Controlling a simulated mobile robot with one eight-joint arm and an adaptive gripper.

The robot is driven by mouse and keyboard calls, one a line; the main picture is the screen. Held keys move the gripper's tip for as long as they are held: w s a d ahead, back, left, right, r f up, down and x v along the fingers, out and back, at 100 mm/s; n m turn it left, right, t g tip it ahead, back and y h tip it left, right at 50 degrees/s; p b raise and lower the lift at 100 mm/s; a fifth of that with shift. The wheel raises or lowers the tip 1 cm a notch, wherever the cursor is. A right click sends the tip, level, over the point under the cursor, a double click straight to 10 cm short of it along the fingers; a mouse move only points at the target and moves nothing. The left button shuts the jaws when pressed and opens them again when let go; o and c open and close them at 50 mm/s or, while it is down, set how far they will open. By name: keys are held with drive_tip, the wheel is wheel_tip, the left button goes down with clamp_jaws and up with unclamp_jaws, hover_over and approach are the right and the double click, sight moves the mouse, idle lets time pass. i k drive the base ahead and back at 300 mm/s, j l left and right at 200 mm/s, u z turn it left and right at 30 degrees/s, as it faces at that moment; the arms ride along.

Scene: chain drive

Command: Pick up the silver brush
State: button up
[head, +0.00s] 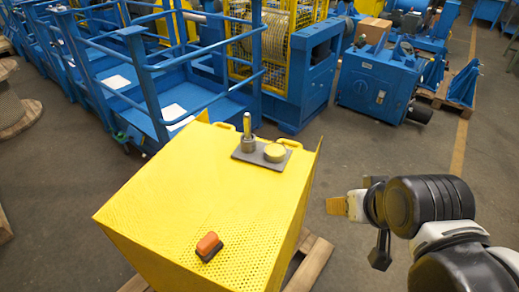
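I cannot clearly make out a silver brush. An orange and black object (209,246), perhaps a brush, lies near the front of the perforated top of the yellow box (170,195). At the back of that top, a grey plate (262,158) bears an upright piece (247,128) with a grey base and yellow upper part, and a round yellow-topped piece (274,152) beside it. My gripper (350,222) is right of the box, apart from all these things. A yellowish block-like part shows at its left end; I cannot tell whether it is a fingertip or something held.
The yellow box stands on a wooden pallet (314,262). Blue railings (158,85) and a blue machine with a yellow cage (285,50) stand close behind it. A blue machine block (372,88) is at the back right.

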sight(248, 119)
drive_tip(key=i+l+u, duration=0.2)
drive_tip(key=u, duration=0.15)
drive_tip(key=i+l+u, duration=0.3)
drive_tip(key=l, duration=0.15)
drive_tip(key=l+u, duration=0.35)
drive_tip(key=i+l+u, duration=0.1)
drive_tip(key=l+u, duration=0.25)
drive_tip(key=l, duration=0.1)
